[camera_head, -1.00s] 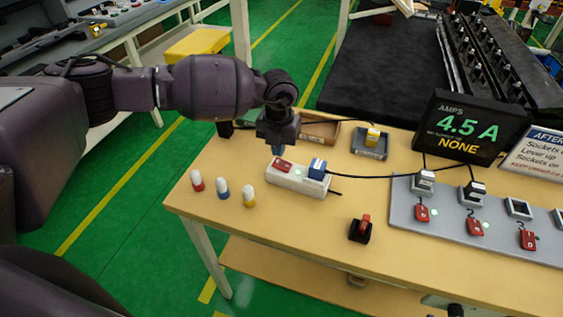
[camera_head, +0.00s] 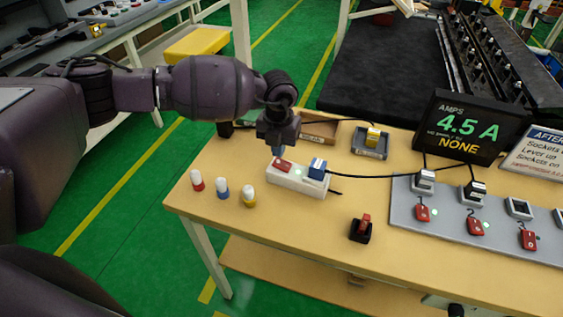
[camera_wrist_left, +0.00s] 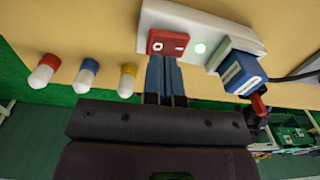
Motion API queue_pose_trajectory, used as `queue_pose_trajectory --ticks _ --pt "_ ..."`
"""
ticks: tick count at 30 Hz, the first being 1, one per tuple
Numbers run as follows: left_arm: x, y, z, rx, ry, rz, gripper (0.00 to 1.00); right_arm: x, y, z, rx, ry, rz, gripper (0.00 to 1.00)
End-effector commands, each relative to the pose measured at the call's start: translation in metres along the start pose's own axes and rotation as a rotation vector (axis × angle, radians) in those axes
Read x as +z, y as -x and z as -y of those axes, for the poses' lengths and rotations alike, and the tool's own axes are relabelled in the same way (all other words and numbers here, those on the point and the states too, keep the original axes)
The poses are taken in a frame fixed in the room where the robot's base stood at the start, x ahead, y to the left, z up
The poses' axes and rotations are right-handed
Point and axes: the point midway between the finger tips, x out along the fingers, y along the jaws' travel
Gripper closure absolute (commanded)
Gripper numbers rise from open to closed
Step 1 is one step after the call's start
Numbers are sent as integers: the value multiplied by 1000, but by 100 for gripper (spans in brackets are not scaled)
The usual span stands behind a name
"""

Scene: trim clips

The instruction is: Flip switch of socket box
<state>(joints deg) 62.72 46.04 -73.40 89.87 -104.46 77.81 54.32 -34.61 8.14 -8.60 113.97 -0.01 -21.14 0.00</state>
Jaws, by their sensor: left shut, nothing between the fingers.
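The white socket box (camera_head: 297,179) lies on the wooden table, with a red rocker switch (camera_head: 283,165) at its left end and a blue plug (camera_head: 317,168) at its right end. My left gripper (camera_head: 277,151) is shut and empty, pointing down at the switch. In the wrist view its blue fingertips (camera_wrist_left: 164,62) are right at the switch's edge; whether they touch it I cannot tell. My right gripper is not in view.
Red, blue and yellow capped pegs (camera_head: 222,188) stand left of the box. A black-and-red lever switch (camera_head: 361,229) is in front. A grey socket panel (camera_head: 449,219) and a display (camera_head: 468,127) reading 4.5 A are at the right. A black cable (camera_head: 375,176) leaves the plug.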

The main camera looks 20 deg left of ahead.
Motion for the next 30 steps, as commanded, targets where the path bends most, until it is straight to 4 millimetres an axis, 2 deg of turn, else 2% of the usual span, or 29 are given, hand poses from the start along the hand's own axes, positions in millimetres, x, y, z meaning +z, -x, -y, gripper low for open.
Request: queue_pose_trajectory --ticks 13,30 --pt "0 -6 0 0 0 0 100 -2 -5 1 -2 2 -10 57" --pt "0 -13 0 0 0 0 100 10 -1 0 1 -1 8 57"
